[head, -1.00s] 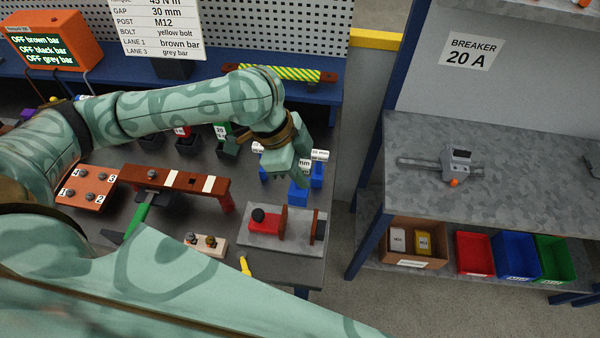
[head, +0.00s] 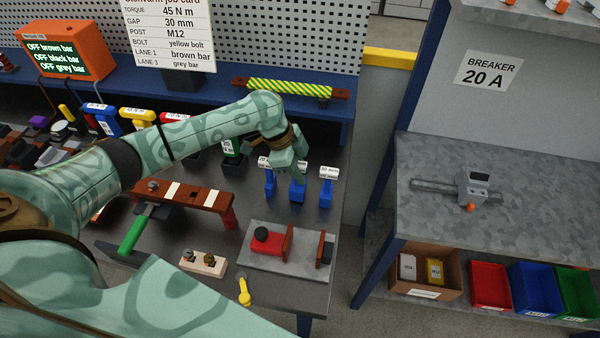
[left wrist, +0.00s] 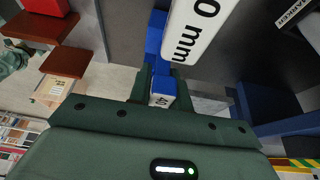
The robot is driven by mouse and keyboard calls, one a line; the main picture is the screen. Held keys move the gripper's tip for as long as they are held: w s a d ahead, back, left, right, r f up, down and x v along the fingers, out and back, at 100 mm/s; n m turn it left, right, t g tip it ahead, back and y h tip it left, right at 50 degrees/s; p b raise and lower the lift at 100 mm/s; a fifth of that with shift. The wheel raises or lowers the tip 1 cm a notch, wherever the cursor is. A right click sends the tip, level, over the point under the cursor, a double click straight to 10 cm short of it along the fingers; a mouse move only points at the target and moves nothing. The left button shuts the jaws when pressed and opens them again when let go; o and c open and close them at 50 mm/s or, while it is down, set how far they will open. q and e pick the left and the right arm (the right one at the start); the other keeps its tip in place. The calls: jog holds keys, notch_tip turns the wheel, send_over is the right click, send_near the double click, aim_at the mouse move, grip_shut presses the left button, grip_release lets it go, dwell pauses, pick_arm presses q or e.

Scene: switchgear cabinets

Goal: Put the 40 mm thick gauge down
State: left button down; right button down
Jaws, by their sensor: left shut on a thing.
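My left gripper (head: 294,172) is shut on a blue gauge (head: 298,190), the middle one of three blue gauges with white labels near the bench's right edge. The held gauge is upright, with its lower end at or just above the dark bench top; I cannot tell if it touches. In the left wrist view, blue gauge material (left wrist: 156,66) shows between the fingers, with a small white tag that seems to read 40. A large white label ending in "0 mm" (left wrist: 196,28) is close to the camera. My right gripper is not in view.
One blue gauge (head: 268,184) stands close left of the held one and another (head: 328,188) close right. A grey fixture with a red block (head: 268,240) lies in front. A green-handled tool (head: 132,232) and a brown bar (head: 185,197) are to the left.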

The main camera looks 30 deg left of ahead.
pick_arm(q)
jog(key=shift+f, duration=0.3)
jog(key=c, duration=1.3)
grip_release()
jog(key=shift+r, duration=0.3)
jog(key=p+v, duration=0.2)
jog(key=v, duration=0.9)
jog(key=shift+a+r+p, duration=0.2)
jog(key=shift+r+p, duration=0.05)
jog(key=shift+p, duration=0.05)
jog(key=shift+s, duration=0.1)
